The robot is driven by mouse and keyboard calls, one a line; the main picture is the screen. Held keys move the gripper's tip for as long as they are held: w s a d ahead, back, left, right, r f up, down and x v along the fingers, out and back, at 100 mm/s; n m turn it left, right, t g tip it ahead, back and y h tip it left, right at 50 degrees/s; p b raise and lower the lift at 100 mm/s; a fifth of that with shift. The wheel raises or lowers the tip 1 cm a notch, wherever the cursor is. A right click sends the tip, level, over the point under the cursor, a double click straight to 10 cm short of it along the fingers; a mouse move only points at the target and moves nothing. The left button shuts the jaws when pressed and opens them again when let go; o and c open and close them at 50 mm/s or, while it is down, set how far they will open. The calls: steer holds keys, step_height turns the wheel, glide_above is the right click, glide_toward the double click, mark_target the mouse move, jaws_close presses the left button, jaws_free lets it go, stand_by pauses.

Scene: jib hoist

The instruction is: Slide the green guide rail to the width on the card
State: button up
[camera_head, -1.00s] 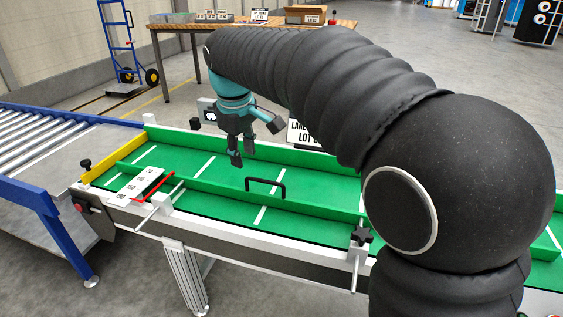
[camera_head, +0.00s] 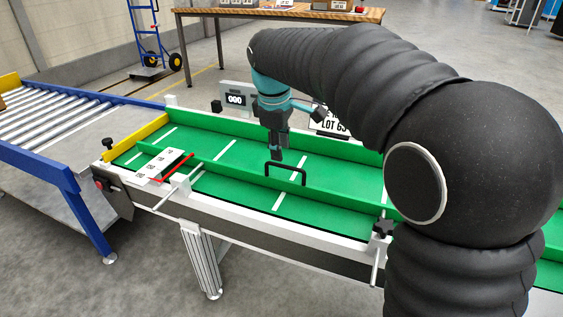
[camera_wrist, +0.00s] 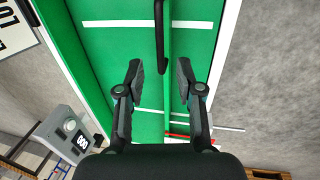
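The green guide rail (camera_head: 335,195) runs lengthwise along the green conveyor belt (camera_head: 225,178). A black handle (camera_head: 286,170) stands on top of it. The handle and rail also show in the wrist view, the handle (camera_wrist: 158,35) at the top middle. My gripper (camera_head: 277,156) points down just behind the handle. In the wrist view my gripper (camera_wrist: 161,78) is open, its fingers on either side of the rail's line, with nothing between the pads that I can see.
A white scale plate (camera_head: 163,163) with a red pointer (camera_head: 180,168) lies at the belt's left end. A grey box with a display (camera_head: 237,100) stands behind the belt. A black clamp knob (camera_head: 383,229) is on the front frame. A blue-framed roller conveyor (camera_head: 55,118) adjoins at left.

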mark_target(281, 166)
steer(key=shift+w+d+f+b, duration=0.1)
steer(key=shift+w+f+b, duration=0.1)
steer(key=shift+f, duration=0.95)
steer(key=shift+w+d+f+b, duration=0.1)
steer(key=shift+w+f+b, duration=0.1)
steer(key=shift+f, duration=0.95)
jaws_close()
